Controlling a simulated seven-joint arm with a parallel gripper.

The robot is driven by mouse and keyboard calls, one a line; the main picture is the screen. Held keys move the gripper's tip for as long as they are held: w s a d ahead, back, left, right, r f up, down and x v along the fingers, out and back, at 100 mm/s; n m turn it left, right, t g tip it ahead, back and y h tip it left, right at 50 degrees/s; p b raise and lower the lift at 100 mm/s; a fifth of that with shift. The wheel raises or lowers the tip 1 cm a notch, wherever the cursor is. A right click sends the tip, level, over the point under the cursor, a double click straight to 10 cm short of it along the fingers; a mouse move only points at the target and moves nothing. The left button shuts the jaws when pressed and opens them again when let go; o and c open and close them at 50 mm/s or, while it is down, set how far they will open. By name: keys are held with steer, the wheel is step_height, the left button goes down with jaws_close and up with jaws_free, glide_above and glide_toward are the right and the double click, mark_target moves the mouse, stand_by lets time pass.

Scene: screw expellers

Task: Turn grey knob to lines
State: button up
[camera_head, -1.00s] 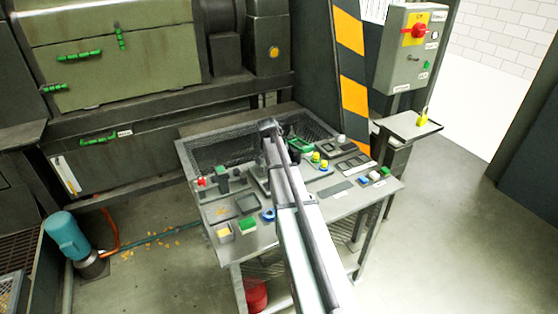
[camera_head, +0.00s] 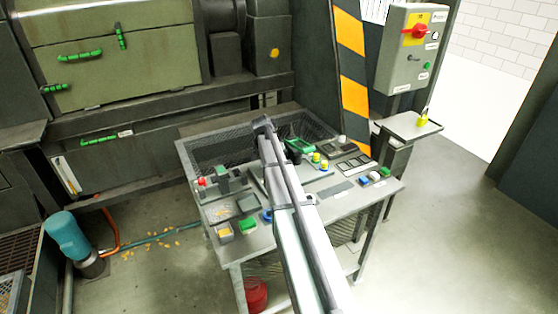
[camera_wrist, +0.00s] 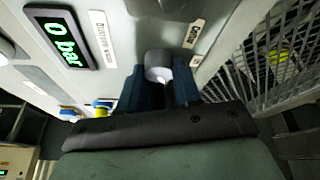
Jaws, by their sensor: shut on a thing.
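A grey knob (camera_wrist: 158,72) with a pale, bright face sits on the grey panel in the wrist view. My gripper (camera_wrist: 158,92) has dark blue fingers on both sides of the knob and is shut on it. The lower part of the knob is hidden between the fingers. A small white label (camera_wrist: 193,33) is beside the knob on the right; its print is too blurred to read surely. In the head view my arm covers the middle of the desk (camera_head: 352,202), and the knob and fingertips cannot be made out.
A green "0 bar" display (camera_wrist: 60,42) and a long label (camera_wrist: 103,38) are left of the knob. Another round knob (camera_wrist: 172,4) is at the top edge. Metal mesh (camera_wrist: 255,60) is close on the right. A grey control box (camera_head: 412,50) stands at the back right.

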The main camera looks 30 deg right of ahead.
steer(key=o, duration=1)
steer(key=shift+o, duration=0.2)
steer(key=v, duration=1.4)
steer(key=shift+f, duration=0.1)
